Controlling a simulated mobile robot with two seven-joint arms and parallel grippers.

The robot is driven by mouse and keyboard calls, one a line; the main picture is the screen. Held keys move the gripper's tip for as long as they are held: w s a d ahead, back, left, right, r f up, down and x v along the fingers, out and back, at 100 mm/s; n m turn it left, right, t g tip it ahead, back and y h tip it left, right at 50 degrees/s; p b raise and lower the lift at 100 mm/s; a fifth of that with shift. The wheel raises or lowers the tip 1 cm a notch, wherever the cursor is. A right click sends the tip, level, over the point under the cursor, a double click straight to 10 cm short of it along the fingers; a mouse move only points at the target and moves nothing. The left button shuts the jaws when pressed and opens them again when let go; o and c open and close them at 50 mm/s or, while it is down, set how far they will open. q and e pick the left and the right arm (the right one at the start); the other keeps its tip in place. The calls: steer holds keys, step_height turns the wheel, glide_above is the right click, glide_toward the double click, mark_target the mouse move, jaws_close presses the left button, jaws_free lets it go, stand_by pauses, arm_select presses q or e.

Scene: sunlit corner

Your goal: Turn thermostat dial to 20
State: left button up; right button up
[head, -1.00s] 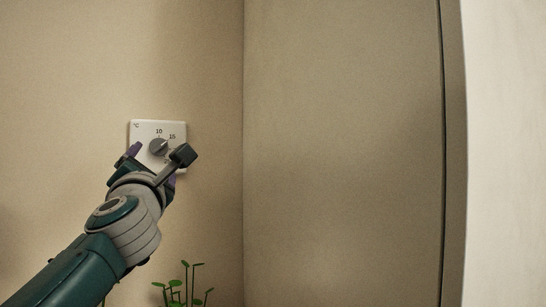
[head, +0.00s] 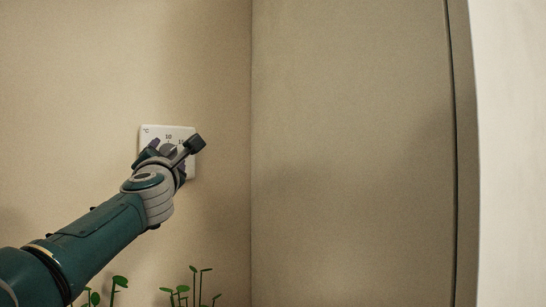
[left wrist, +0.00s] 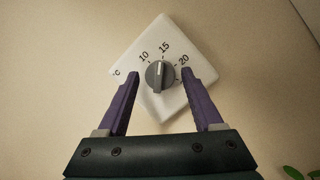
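A white square thermostat plate (head: 188,132) is fixed to the wall, left of the corner. In the left wrist view the plate (left wrist: 160,30) looks tilted, with marks 10, 15 and 20 around a grey round dial (left wrist: 154,79). The dial's white pointer line points close to 15, slightly to its 10 side. My left gripper (left wrist: 160,73) is open, with one purple finger on each side of the dial and a gap showing on both sides. In the head view my left gripper (head: 168,154) hides much of the plate and part of the dial (head: 169,148). My right gripper is not in view.
Green plant stems (head: 182,290) rise at the bottom of the head view, below the thermostat and near my left forearm. A flat beige wall or panel (head: 350,150) stands right of the corner. The wall around the thermostat is bare.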

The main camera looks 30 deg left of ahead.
arm_select(q)
jaws_close()
steer(key=shift+r+p, duration=0.15)
steer(key=shift+p, duration=0.25)
steer(key=m+h+p, duration=0.1)
steer(key=m+p, duration=0.2)
steer(key=p, duration=0.1)
steer(key=m+h+p, duration=0.1)
steer(key=m+p, duration=0.2)
steer(key=p, duration=0.1)
steer(key=m+h+p, duration=0.1)
steer(key=m+p, duration=0.2)
steer(key=p, duration=0.1)
steer(key=shift+s+a+r, duration=0.1)
steer(key=shift+s+r, duration=0.05)
steer(key=shift+r, duration=0.2)
steer(key=shift+f+m+h+p, duration=0.2)
steer(key=shift+m+h+p, duration=0.5)
steer(key=shift+m+p, duration=0.6)
steer(key=shift+o, duration=1.1)
jaws_free()
